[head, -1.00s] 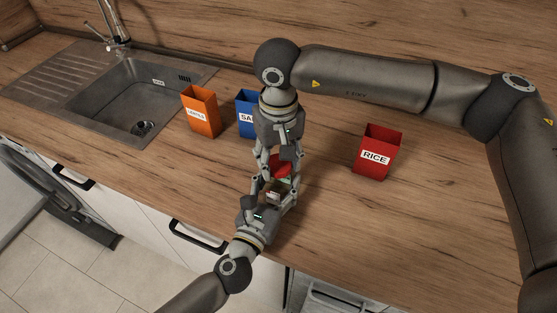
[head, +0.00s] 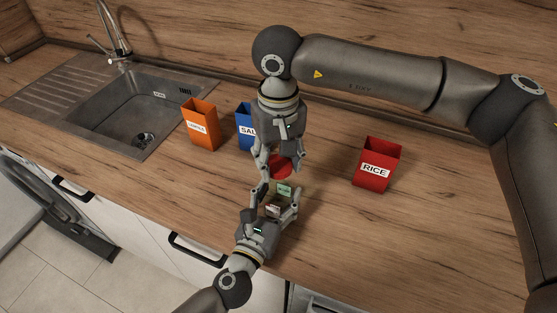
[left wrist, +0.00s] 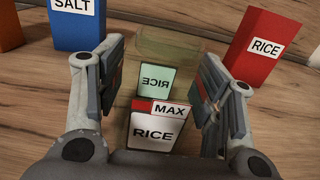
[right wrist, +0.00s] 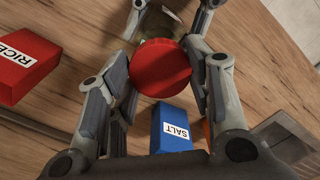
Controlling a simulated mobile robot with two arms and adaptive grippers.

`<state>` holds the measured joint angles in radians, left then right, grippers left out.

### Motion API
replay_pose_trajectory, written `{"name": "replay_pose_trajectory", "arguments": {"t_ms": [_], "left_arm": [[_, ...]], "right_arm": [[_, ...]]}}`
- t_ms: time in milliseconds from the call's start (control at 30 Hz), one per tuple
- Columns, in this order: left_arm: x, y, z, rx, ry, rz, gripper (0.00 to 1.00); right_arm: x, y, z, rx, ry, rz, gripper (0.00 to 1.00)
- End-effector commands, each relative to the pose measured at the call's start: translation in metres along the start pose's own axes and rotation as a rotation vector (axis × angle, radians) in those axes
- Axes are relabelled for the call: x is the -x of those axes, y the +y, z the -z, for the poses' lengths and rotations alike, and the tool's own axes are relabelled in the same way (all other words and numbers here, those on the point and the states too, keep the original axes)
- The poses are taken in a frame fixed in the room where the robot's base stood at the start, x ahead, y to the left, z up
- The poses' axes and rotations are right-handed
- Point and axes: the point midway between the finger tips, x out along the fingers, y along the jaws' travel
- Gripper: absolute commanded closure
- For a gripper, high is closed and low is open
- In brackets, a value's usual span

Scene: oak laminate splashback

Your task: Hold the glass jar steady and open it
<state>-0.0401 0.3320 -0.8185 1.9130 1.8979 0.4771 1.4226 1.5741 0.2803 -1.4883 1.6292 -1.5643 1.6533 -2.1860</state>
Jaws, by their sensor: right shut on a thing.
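The glass jar (left wrist: 153,135) stands on the worktop with a white RICE label and a red MAX band. A reversed RICE label shows through its glass. In the left wrist view no lid sits on it. My left gripper (head: 281,193) has its fingers apart on both sides of the jar, with gaps beside it, so it is open. My right gripper (head: 281,165) points down from above and is shut on the round red lid (right wrist: 160,68). The lid is held above the jar; the exact gap between them is hard to tell.
An orange box (head: 200,125) and a blue SALT box (head: 245,125) stand behind to the left. A red RICE box (head: 376,165) stands to the right. A sink (head: 140,105) is at the far left. The worktop's front right is clear.

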Motion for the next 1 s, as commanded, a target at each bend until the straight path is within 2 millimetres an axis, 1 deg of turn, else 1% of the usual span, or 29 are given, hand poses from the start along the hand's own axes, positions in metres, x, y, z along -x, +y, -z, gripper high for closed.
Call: {"name": "replay_pose_trajectory", "arguments": {"t_ms": [33,100,133,433,567,667,1000], "left_arm": [[0.000,0.000,0.000,0.000,0.000,0.000,0.28],[0.000,0.000,0.000,0.000,0.000,0.000,0.19],[0.000,0.000,0.000,0.000,0.000,0.000,0.17],[0.000,0.000,0.000,0.000,0.000,0.000,0.17],[0.006,0.000,0.001,-0.001,0.001,0.000,0.17],[0.019,0.000,0.001,-0.001,0.003,0.001,0.17],[0.082,0.000,0.002,0.000,0.005,0.000,0.17]], "right_arm": [[0.000,0.000,0.000,0.000,0.000,0.000,0.82],[0.000,0.000,0.000,0.000,0.000,0.000,0.82],[0.000,0.000,0.000,0.000,0.000,0.000,0.82],[0.000,0.000,0.000,0.000,0.000,0.000,0.82],[0.000,0.000,0.000,0.000,0.000,0.000,0.82],[0.000,0.000,0.000,0.000,0.000,0.000,0.82],[0.000,0.000,0.000,0.000,0.000,0.000,0.82]]}}
